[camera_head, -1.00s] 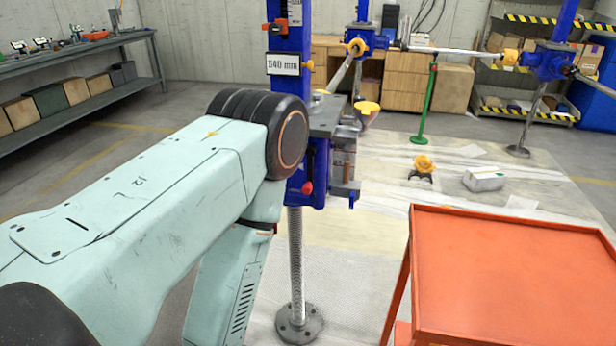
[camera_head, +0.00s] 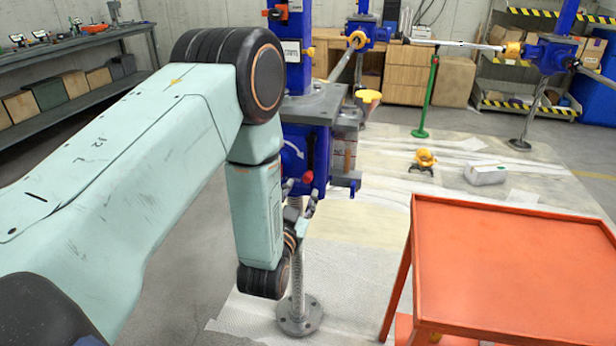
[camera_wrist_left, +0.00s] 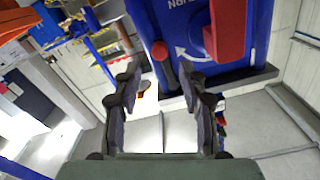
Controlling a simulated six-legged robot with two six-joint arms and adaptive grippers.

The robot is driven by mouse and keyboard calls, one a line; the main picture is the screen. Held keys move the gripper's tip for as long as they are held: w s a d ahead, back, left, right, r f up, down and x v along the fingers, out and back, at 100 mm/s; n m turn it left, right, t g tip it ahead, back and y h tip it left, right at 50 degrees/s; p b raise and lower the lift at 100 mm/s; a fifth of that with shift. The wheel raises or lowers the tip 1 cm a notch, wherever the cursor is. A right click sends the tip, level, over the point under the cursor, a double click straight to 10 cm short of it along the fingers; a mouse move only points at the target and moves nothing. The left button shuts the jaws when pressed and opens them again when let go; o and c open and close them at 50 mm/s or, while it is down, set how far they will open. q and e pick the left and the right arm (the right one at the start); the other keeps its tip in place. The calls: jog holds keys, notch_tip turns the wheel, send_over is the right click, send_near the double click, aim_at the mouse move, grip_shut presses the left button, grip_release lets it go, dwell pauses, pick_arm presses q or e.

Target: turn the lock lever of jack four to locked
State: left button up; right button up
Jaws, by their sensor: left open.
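The nearest jack has a blue body (camera_head: 303,140) on a threaded screw with a round base plate (camera_head: 299,315). No jack number is readable. A red-tipped lever (camera_head: 307,178) sits low on the body beside a white curved arrow. In the left wrist view, the red lever tip (camera_wrist_left: 160,50) stands in front of the blue face, beyond the gap between my fingers, beside a larger red block (camera_wrist_left: 226,30). My left gripper (camera_wrist_left: 160,84) is open and empty, just below the lever. In the head view the gripper (camera_head: 301,192) is small and partly hidden by my arm. My right gripper is out of view.
An orange table (camera_head: 510,270) stands at the right front. More blue jacks (camera_head: 552,58) stand at the back, with a green post (camera_head: 428,100). A yellow-topped item (camera_head: 424,158) and a pale box (camera_head: 485,173) lie on the floor sheet. A workbench (camera_head: 75,60) is at the left.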

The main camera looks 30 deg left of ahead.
aim_at(307, 180)
pick_arm(q)
jog(key=x, duration=0.7)
jog(key=shift+w+f+b, duration=0.1)
jog(key=shift+w+b, duration=0.3)
grip_shut()
dwell(0.4)
